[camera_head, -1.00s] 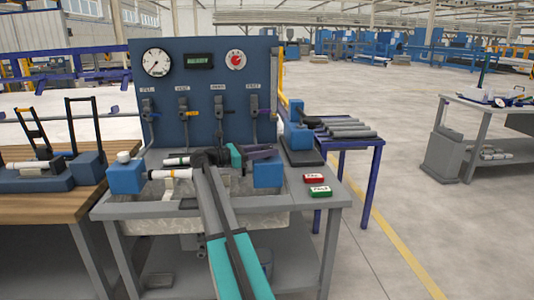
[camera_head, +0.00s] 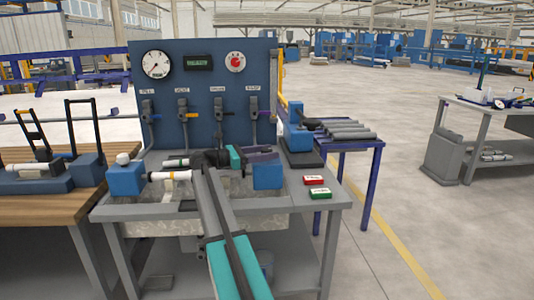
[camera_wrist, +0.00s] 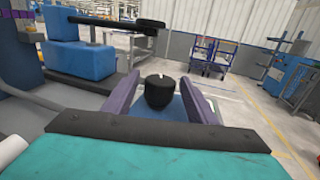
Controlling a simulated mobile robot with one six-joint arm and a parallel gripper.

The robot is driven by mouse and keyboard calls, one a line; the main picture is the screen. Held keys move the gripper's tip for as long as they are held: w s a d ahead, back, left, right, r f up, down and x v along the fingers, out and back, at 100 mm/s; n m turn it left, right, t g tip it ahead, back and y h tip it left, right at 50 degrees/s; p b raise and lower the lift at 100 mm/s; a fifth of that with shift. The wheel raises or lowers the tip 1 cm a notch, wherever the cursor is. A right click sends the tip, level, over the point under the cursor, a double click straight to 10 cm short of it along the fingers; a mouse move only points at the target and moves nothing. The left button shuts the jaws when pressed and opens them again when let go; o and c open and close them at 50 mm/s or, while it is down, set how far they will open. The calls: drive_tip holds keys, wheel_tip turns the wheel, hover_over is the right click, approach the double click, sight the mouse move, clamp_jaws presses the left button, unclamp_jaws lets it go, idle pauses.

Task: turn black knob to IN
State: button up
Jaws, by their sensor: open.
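The black knob (camera_wrist: 159,92) is round with a small white mark on top, and stands on a blue block (camera_wrist: 171,110) in the wrist view. My gripper (camera_wrist: 160,76) is open, with its two purple fingers on the left and right of the knob. A gap seems to show on each side; I cannot tell whether either finger touches it. In the head view my gripper (camera_head: 277,153) is over the right blue block (camera_head: 267,177) of the bench, and the knob is hidden there. I cannot read any IN label.
A blue panel (camera_head: 205,70) with gauges and several valve levers stands behind the bench. A blue device (camera_wrist: 75,60) with a black lever (camera_wrist: 110,21) is close by on the left in the wrist view. Red (camera_head: 314,180) and green (camera_head: 320,193) boxes lie at the bench's right.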

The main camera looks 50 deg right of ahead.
drive_tip(key=v, duration=1.3)
drive_tip(key=shift+w+a, duration=0.2)
drive_tip(key=shift+a, duration=0.1)
